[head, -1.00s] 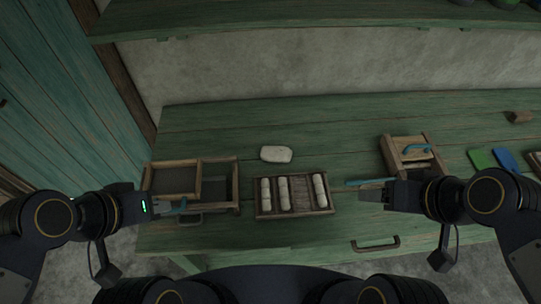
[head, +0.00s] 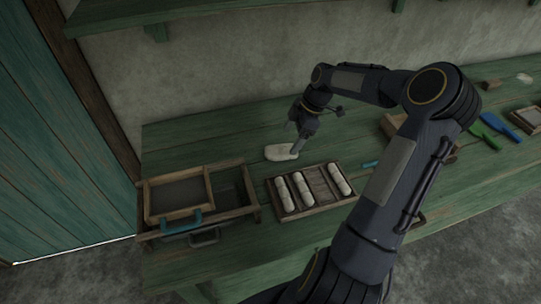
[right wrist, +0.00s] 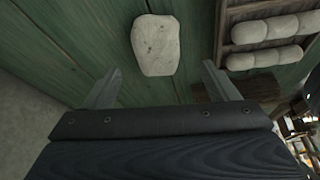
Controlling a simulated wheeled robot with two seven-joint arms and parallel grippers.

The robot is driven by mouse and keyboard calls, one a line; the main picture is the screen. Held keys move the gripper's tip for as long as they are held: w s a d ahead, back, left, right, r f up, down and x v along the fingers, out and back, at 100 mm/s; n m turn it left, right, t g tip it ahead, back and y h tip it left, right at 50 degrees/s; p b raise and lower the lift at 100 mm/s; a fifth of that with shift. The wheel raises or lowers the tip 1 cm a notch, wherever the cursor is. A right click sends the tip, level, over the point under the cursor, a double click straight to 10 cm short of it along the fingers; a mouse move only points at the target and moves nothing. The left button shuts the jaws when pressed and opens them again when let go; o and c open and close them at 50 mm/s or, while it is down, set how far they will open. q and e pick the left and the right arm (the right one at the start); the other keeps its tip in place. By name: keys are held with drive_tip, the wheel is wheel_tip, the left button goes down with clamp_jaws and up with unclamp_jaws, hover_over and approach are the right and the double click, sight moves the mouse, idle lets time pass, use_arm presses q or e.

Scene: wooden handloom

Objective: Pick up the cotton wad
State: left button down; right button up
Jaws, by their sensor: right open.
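The cotton wad (head: 279,153) is a white, rounded lump lying on the green table behind the tray of rolls. My right gripper (head: 296,149) is at the wad's right end in the head view, pointing down. In the right wrist view the wad (right wrist: 155,45) lies ahead of the open fingers (right wrist: 160,85), roughly centred between them and apart from both. Nothing is between the fingers. My left gripper is not in view.
A wooden tray (head: 284,212) with several white rolls stands in front of the wad. Green and blue tools (head: 497,126) lie at the right. The table left of the wad is clear.

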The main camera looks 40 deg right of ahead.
sight(283, 150)
drive_tip(key=x, duration=0.6)
drive_tip(key=shift+w+f, duration=0.15)
drive_tip(key=shift+w, duration=0.05)
drive_tip(key=shift+c, duration=0.4)
drive_tip(key=c, duration=1)
drive_tip(key=shift+c, duration=0.2)
drive_tip(key=shift+d+r, duration=0.1)
drive_tip(key=shift+r, duration=0.6)
drive_tip(key=s+a+r, duration=0.6)
drive_tip(key=s+r, duration=0.5)
drive_tip(key=s, duration=0.1)
drive_tip(key=shift+s+r, duration=0.35)
drive_tip(key=shift+s, duration=0.05)
